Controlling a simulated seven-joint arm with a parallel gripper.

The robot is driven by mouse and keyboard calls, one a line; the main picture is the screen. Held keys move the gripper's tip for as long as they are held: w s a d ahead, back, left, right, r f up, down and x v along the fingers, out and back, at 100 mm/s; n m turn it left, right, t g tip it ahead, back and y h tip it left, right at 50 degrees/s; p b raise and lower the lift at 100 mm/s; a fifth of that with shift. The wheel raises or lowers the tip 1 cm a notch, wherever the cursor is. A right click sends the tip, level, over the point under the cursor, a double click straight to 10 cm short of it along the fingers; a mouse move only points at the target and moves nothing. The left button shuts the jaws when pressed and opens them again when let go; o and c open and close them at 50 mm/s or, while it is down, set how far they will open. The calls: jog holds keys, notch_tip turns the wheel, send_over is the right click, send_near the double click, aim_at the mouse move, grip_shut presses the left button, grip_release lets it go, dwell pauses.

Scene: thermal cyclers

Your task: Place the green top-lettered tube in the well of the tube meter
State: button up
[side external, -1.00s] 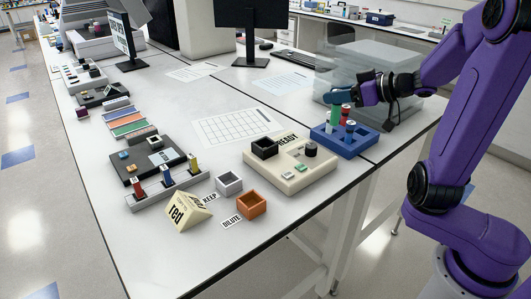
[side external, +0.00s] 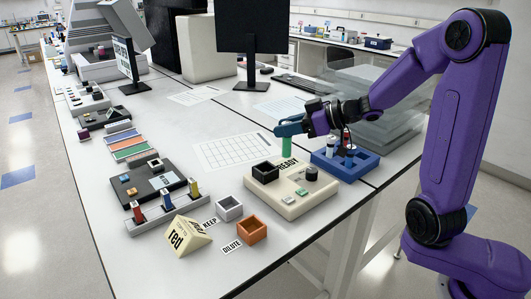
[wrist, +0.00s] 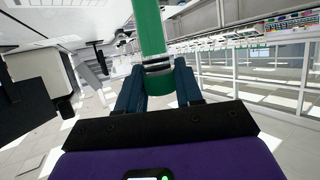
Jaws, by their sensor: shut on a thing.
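The green tube (side external: 287,147) is held upright between the fingers of my gripper (side external: 289,128), in the air above the back edge of the beige meter (side external: 288,205). In the wrist view the green tube (wrist: 149,28) runs up between the two blue fingers (wrist: 158,88), which are shut on it. No lettering can be read on it. The meter has a square black well (side external: 265,172) at its back left and a READY sign at its back. The tube is apart from the well, behind and to the right of it in the picture.
A blue rack (side external: 362,167) with other tubes stands right of the meter. Clear stacked boxes (side external: 385,130) are behind it. In front are a grey open box (side external: 229,209), an orange open box (side external: 252,231) and a wedge sign (side external: 181,235). A gridded sheet (side external: 232,149) lies flat behind.

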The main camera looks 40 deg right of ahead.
jog(key=shift+w+a+f, duration=0.1)
jog(key=shift+w+f, duration=1.2)
jog(key=shift+f, duration=0.4)
jog(key=shift+w+a+f, duration=0.15)
jog(key=shift+w+f, duration=1.1)
jog(key=shift+f, duration=0.5)
jog(key=shift+w+a+f, duration=0.1)
jog(key=shift+w+f, duration=1.2)
jog(key=shift+f, duration=0.4)
jog(key=shift+f, duration=0.2)
jog(key=o, duration=1)
jog(key=shift+r, duration=0.15)
jog(key=shift+s+d+r, duration=0.1)
jog(key=shift+s+r, duration=0.05)
jog(key=v, duration=1.1)
jog(key=shift+s+d, duration=0.15)
jog(key=shift+s, duration=0.15)
